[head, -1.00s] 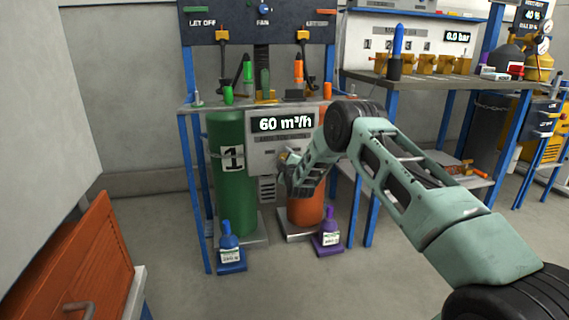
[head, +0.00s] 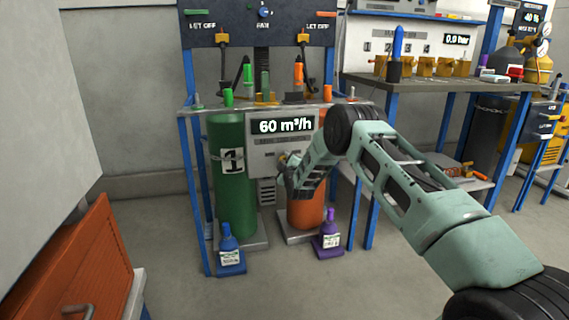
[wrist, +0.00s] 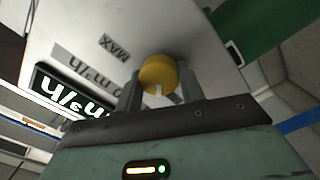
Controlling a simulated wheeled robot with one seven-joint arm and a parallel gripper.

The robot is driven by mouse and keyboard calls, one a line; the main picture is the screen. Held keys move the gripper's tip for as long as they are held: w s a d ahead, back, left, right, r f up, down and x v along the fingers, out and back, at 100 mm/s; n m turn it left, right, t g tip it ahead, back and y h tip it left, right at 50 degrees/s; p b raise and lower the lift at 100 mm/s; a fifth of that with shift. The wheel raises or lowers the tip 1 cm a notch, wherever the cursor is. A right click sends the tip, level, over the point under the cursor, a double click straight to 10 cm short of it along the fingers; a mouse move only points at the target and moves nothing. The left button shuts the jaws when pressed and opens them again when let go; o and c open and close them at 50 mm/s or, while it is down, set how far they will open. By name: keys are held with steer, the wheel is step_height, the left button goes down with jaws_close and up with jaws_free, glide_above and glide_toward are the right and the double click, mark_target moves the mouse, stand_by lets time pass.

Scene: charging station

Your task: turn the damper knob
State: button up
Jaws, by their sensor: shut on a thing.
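The damper knob (wrist: 158,74) is round and yellow with a white pointer mark, on a light panel in the wrist view. My gripper (wrist: 160,90) is shut on it, one finger on each side. In the head view the grey panel (head: 258,152) carries a display (head: 283,126) reading 60 m³/h. My gripper (head: 285,162) meets the panel's lower right part there, and the knob is mostly hidden by it. In the wrist view a MAX label (wrist: 115,46) lies left of the knob, and the display (wrist: 72,95) is partly visible and tilted.
A green cylinder (head: 230,190) marked 1 stands left of the panel, and an orange cylinder (head: 305,212) stands below my arm. A blue bottle (head: 230,252) and a purple bottle (head: 328,238) stand in front. An orange cabinet (head: 80,265) is at left. The middle floor is clear.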

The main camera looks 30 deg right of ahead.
steer(key=m, duration=0.8)
steer(key=shift+d+m, duration=0.15)
steer(key=shift+m, duration=0.15)
steer(key=m+b, duration=0.1)
steer(key=m, duration=0.3)
steer(key=shift+s+d+m, duration=0.1)
steer(key=shift+m, duration=1.8)
steer(key=o, duration=1)
steer(key=shift+c, duration=0.2)
steer(key=p+v, duration=0.4)
steer(key=v, duration=1.3)
steer(key=shift+s, duration=0.2)
